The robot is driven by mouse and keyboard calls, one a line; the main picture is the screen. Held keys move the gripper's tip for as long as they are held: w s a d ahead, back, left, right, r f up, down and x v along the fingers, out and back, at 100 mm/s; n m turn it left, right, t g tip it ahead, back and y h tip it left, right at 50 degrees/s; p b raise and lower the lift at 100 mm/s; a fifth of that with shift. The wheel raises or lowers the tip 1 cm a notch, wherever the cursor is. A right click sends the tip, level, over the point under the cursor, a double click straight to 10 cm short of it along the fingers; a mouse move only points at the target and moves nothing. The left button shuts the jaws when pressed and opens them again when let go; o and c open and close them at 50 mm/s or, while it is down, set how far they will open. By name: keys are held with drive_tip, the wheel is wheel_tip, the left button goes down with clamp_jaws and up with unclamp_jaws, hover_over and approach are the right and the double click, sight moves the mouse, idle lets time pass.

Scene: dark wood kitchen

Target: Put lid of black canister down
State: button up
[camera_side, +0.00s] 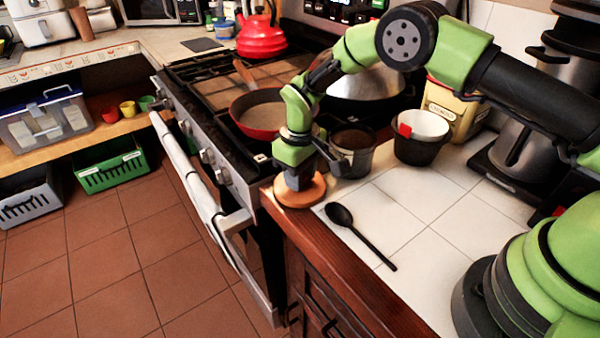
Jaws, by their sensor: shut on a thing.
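My gripper (298,182) points down at the front left corner of the counter, shut on the lid. The lid (288,199) is a round, orange-brown wooden disc lying level under my fingers, at the counter's edge beside the stove. I cannot tell whether it touches the counter; its gripped top part is mostly hidden by my fingers. The black canister (357,163) stands upright and open just right of my gripper, with dark brown contents showing at the top.
A black spoon (360,236) lies on the white tiles right of the lid. A dark pot with a white inside (421,149) stands right of the canister. A red pan (262,112) sits on the stove behind. The tiles beyond the spoon are clear.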

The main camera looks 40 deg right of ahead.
drive_tip(key=o, duration=0.9)
drive_tip(key=shift+f, duration=0.1)
wheel_tip(320, 180, up, 12)
drive_tip(key=shift+r, duration=0.2)
drive_tip(key=s+d+r+m+t+y, duration=0.15)
drive_tip(key=s+r, duration=0.25)
drive_tip(key=r, duration=0.4)
drive_tip(key=s+d+r+m+t, duration=0.2)
drive_tip(key=s+r, duration=0.3)
drive_tip(key=r, duration=0.2)
drive_tip(key=s+d+r+m+t, duration=0.2)
drive_tip(key=s+m+t, duration=0.1)
drive_tip(key=s, duration=1.4)
drive_tip(key=shift+d+r+t, duration=0.15)
drive_tip(key=shift+t, duration=0.2)
drive_tip(key=shift+s+m+y, duration=0.1)
drive_tip(key=shift+m+y, duration=0.15)
